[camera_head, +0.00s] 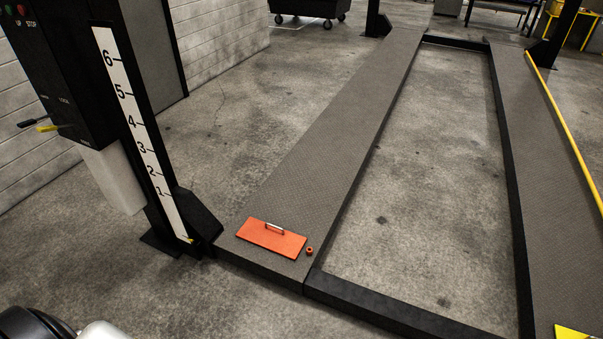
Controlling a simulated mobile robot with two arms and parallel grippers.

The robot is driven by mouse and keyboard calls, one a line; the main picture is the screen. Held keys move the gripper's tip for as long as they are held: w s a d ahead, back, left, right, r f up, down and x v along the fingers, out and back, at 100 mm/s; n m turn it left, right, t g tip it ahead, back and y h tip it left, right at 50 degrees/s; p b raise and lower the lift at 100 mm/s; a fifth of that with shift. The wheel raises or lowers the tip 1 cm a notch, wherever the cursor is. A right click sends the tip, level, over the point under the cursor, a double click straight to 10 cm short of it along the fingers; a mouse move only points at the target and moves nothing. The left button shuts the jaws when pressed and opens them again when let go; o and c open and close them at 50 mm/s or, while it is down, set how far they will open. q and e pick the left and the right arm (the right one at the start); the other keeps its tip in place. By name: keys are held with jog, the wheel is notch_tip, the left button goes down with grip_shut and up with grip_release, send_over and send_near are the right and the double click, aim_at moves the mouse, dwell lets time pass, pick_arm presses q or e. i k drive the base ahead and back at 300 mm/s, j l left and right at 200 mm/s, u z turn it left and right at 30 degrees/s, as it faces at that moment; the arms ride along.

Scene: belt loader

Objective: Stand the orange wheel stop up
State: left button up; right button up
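The orange wheel stop (258,237) is a flat rectangular plate with a small metal handle (274,226) on it. It lies flat at the near end of the left grey runway (330,145). A small orange round piece (309,251) sits on the runway just right of the plate. Neither of my grippers shows in the head view.
A black lift post with a numbered white scale (140,125) and a control box (50,70) stands left of the runway. A black crossbar (390,309) joins the runways at the near end. A yellow bar (565,125) runs along the right runway. Open concrete floor lies between the runways.

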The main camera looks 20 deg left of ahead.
aim_at(270, 236)
jog(key=j+u, duration=0.15)
jog(key=u, duration=0.35)
jog(key=i+j+u, duration=0.1)
jog(key=u, duration=0.35)
jog(key=i+j, duration=0.2)
jog(key=i, duration=0.7)
jog(key=i+j+u, duration=0.15)
jog(key=i, duration=0.7)
